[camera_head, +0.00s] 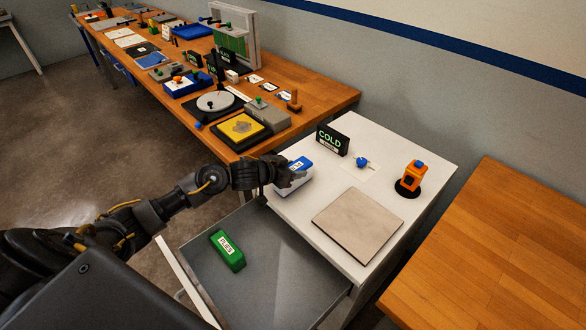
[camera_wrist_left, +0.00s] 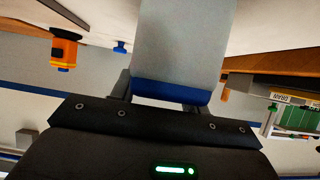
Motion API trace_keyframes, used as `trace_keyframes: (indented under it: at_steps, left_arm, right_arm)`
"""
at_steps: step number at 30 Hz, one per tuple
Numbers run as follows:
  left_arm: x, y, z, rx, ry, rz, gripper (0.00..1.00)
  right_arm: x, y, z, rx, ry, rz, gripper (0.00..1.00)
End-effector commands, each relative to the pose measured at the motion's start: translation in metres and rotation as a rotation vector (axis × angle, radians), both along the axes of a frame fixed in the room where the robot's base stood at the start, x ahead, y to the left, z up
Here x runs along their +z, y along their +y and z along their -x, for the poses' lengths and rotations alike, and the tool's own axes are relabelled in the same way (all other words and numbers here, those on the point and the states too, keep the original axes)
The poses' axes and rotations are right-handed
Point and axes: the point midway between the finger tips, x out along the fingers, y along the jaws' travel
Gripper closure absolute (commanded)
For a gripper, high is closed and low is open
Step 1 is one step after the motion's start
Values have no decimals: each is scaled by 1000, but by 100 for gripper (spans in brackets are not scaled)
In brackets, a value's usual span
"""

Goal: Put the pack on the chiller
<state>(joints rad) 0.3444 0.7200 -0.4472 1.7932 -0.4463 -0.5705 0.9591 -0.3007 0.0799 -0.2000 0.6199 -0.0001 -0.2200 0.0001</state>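A white and blue pack (camera_head: 293,178) with a label is at the left edge of the white cabinet top; whether it touches the top is not clear. My left gripper (camera_head: 282,173) is around it from the left and appears shut on it. In the left wrist view the pack (camera_wrist_left: 182,45) fills the space in front of the gripper, its blue end close to the palm. A flat pale square plate (camera_head: 358,224) lies bare on the cabinet top, to the right and nearer. A black COLD sign (camera_head: 332,140) stands behind the pack. My right gripper is not in view.
An open grey drawer (camera_head: 275,275) below the cabinet top holds a green labelled box (camera_head: 227,251). An orange device (camera_head: 411,178) and a blue knob (camera_head: 361,161) stand at the back. A crowded wooden bench (camera_head: 330,98) lies behind left; a bare wooden table (camera_head: 500,250) is right.

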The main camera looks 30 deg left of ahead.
Motion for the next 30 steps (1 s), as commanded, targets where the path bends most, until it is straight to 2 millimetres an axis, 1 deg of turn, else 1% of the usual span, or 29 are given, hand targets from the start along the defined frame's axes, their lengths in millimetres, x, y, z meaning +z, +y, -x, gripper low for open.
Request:
trace_keyframes:
  at_steps: [1,5,12,15,17,20,27,30]
  left_arm:
    - [-1,0,0,0,1,0,50]
    - [-1,0,0,0,1,0,33]
    - [0,0,0,0,1,0,33]
    - [4,0,0,0,0,-1,33]
    - [5,2,6,0,1,-1,33]
    - [12,7,19,-1,1,-3,33]
    - [37,22,62,-2,1,-4,33]
    - [46,27,78,-2,2,-4,33]
  right_arm:
    - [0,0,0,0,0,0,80]
    - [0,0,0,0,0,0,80]
    - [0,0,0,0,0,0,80]
    - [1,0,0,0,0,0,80]
    - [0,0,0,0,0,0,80]
    - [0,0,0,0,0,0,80]
    - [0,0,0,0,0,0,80]
    - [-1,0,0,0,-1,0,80]
